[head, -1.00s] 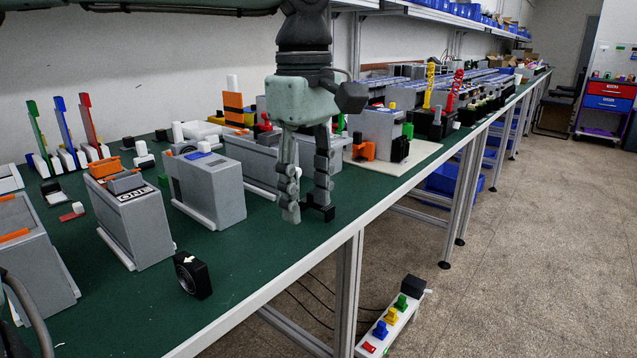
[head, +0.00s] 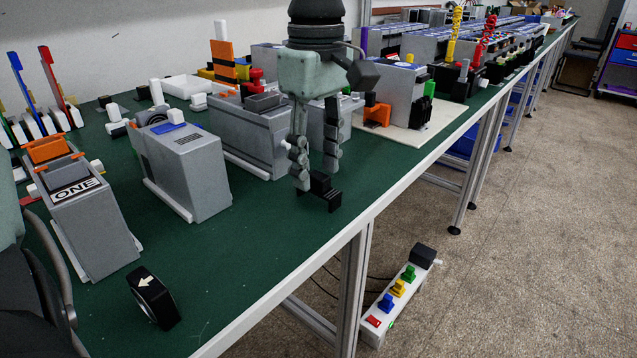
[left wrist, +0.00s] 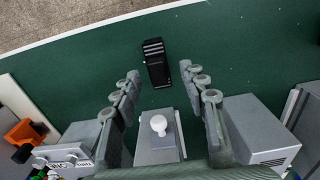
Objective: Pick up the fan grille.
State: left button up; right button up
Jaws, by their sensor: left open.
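A small black slatted piece, which I take to be the fan grille (head: 321,192), lies on the green table top near its front edge. It also shows in the left wrist view (left wrist: 155,62), just past the fingertips and roughly between them. My left gripper (head: 316,180) points down at it with its fingers spread and nothing between them. Its fingers partly cover the piece in the head view, and I cannot tell whether they touch it. In the left wrist view my left gripper (left wrist: 159,72) is also open. My right gripper is not in view.
A grey box unit (head: 250,132) stands just behind the gripper, and another grey unit (head: 185,165) is to its left. A black fan with a white arrow (head: 153,297) lies at the front left. The green table (head: 262,225) is clear between fan and gripper.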

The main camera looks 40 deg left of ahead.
aim_at(318, 175)
pick_arm(q)
notch_tip(318, 175, down, 4)
jog(key=shift+r, duration=0.25)
jog(key=shift+w, duration=0.1)
jog(key=c, duration=0.9)
jog(key=shift+r, duration=0.1)
jog(key=shift+c, duration=0.2)
